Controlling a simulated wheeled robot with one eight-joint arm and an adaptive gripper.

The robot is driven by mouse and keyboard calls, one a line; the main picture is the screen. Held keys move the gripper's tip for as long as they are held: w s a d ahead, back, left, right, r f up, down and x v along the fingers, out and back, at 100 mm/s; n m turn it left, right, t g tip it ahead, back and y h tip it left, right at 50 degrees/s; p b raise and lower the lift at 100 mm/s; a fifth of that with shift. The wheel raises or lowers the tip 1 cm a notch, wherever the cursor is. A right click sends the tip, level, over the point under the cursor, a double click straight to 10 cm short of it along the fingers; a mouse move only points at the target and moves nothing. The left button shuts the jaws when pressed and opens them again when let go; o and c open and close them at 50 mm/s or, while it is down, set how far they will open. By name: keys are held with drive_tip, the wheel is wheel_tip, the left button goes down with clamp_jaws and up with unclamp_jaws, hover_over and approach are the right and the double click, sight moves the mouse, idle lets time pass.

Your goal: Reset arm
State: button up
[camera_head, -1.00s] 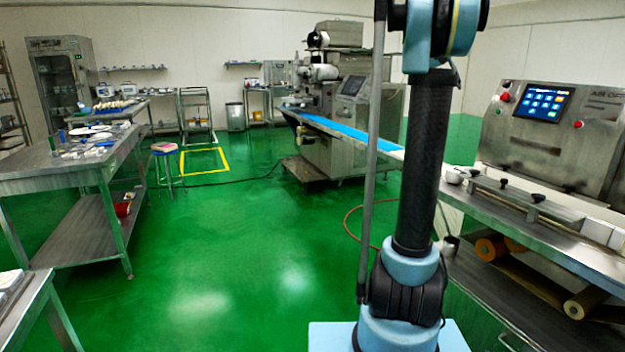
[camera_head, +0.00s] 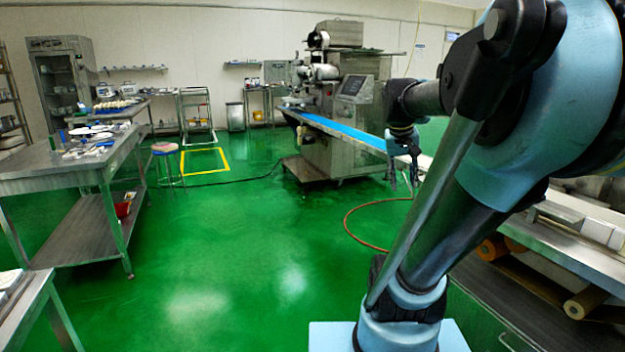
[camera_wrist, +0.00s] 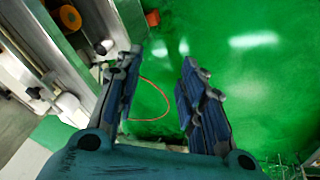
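My gripper (camera_head: 404,182) hangs at the end of my bent arm in the head view, in front of the right side of the encrusting machine (camera_head: 335,140). In the wrist view my gripper (camera_wrist: 163,68) shows two dark fingers spread apart with green floor between them. It is open and empty. My upper arm hides part of the right side of the head view.
A steel bench with rollers (camera_head: 575,245) stands close on the right, partly behind my arm. The blue conveyor (camera_head: 345,131) extends from the machine. A red hose (camera_head: 350,228) lies on the floor. A steel table (camera_head: 80,178) stands left. The middle green floor (camera_head: 230,250) is clear.

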drive_tip(key=s+a+f+y, duration=0.1)
drive_tip(key=s+a+f, duration=0.2)
drive_tip(key=s+f, duration=0.4)
drive_tip(key=s+a+f+n+y, duration=0.1)
drive_tip(key=s+a+f, duration=0.3)
drive_tip(key=s+f, duration=0.3)
wheel_tip(320, 180, down, 4)
drive_tip(key=shift+a+r+n+g, duration=0.2)
drive_tip(key=shift+n+g, duration=0.1)
